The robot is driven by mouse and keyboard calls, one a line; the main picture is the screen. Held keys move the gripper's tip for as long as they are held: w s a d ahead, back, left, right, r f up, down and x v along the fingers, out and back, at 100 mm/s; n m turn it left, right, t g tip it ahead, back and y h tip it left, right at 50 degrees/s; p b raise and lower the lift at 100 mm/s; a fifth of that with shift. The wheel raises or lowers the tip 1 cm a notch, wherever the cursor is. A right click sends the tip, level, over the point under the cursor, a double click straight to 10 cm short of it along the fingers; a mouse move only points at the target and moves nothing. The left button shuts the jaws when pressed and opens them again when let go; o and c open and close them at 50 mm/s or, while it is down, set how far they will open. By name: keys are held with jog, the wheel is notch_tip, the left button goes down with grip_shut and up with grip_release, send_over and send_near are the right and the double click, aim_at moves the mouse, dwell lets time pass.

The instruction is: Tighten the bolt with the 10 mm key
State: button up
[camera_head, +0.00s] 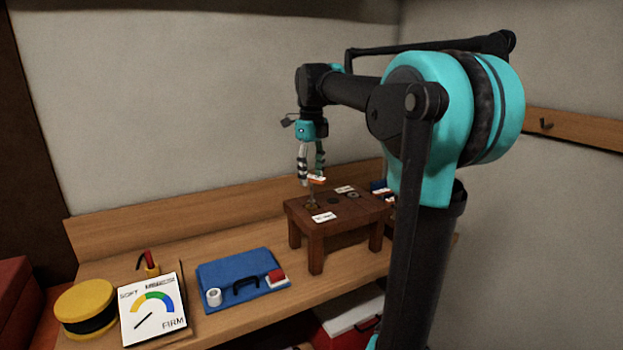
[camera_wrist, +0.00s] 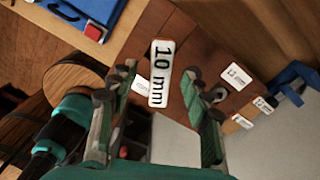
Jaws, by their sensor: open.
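The 10 mm key shows mainly as its white tag with an orange edge (camera_head: 317,179); the tag reads "10 mm" in the wrist view (camera_wrist: 160,73). It stands at the left part of a small brown wooden stand (camera_head: 318,240). My gripper (camera_head: 311,177) points down at the tag from above, open. In the wrist view its fingers (camera_wrist: 164,95) are apart, one on each side of the tag. I cannot tell whether they touch it. The key's lower part is mostly hidden, and I cannot make out the bolt clearly.
Other white labels (camera_head: 324,217) lie on the stand. To its left are a blue mat (camera_head: 225,272) with a white roll and red block, a dial card reading SOFT to FIRM (camera_head: 150,310) and a yellow round container (camera_head: 82,296). A wall stands close behind.

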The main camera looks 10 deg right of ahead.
jog(key=shift+r, duration=2.45)
